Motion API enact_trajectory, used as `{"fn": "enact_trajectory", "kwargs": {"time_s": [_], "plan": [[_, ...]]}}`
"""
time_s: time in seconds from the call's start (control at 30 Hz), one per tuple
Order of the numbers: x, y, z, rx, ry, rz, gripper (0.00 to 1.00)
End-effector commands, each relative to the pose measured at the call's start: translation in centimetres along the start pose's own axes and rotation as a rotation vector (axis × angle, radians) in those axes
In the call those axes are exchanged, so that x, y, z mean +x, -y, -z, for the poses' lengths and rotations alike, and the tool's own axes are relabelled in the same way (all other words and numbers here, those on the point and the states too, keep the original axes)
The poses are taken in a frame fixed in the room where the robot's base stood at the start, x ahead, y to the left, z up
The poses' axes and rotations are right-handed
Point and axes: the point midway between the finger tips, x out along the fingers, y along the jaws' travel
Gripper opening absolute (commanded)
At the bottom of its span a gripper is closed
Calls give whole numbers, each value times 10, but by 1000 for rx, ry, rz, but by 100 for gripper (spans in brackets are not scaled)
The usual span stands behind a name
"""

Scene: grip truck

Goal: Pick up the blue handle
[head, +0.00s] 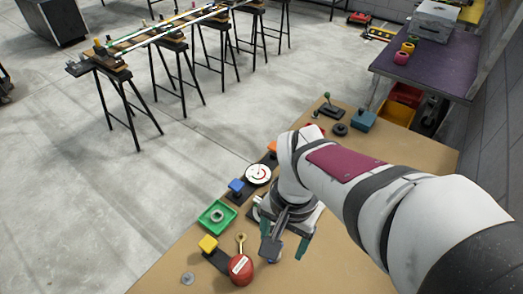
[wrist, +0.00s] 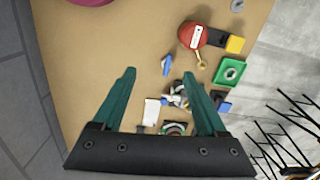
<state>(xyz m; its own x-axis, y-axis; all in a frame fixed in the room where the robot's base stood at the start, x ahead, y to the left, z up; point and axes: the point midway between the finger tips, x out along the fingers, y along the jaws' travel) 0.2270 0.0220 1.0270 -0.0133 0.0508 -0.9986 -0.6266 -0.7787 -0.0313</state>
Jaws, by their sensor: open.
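A small blue handle (wrist: 167,65) lies on the tan tabletop in the wrist view, just past and between my fingertips in the picture. In the head view only a bit of blue shows beside my gripper, mostly hidden by it. My gripper (wrist: 159,74) has two green fingers spread wide with nothing between them. In the head view my gripper (head: 285,238) hangs over the near part of the table. The gap between the fingertips and the handle is hard to judge.
Close by are a red round tool (head: 241,268), a yellow block (head: 208,243), a green tray (head: 217,217), a blue knob on a black base (head: 236,186) and a white gauge (head: 258,174). A white card (wrist: 152,112) lies near the fingers. Tan tabletop (wrist: 100,50) is bare at left.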

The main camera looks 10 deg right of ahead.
Motion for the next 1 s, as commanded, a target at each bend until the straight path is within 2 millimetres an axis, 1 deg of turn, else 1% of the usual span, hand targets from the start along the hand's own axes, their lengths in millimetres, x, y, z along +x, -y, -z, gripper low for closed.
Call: {"fn": "enact_trajectory", "kwargs": {"time_s": [0.03, 0.1, 0.2, 0.27, 0.4, 0.5, 0.6, 0.67, 0.8, 0.9, 1.0], "plan": [[11, 12, 16, 31, -8, -18, 75], [24, 26, 35, 75, -29, -27, 75], [39, 35, 47, 106, -41, -32, 75], [52, 35, 48, 109, -41, -33, 75], [94, 32, 48, 109, -39, -35, 75], [119, 31, 49, 109, -39, -35, 75], [134, 31, 50, 110, -41, -32, 75], [140, 31, 51, 109, -42, -31, 75], [168, 24, 50, 110, -39, -34, 75], [184, 23, 51, 109, -41, -32, 75], [190, 24, 51, 109, -43, -30, 75]]}}
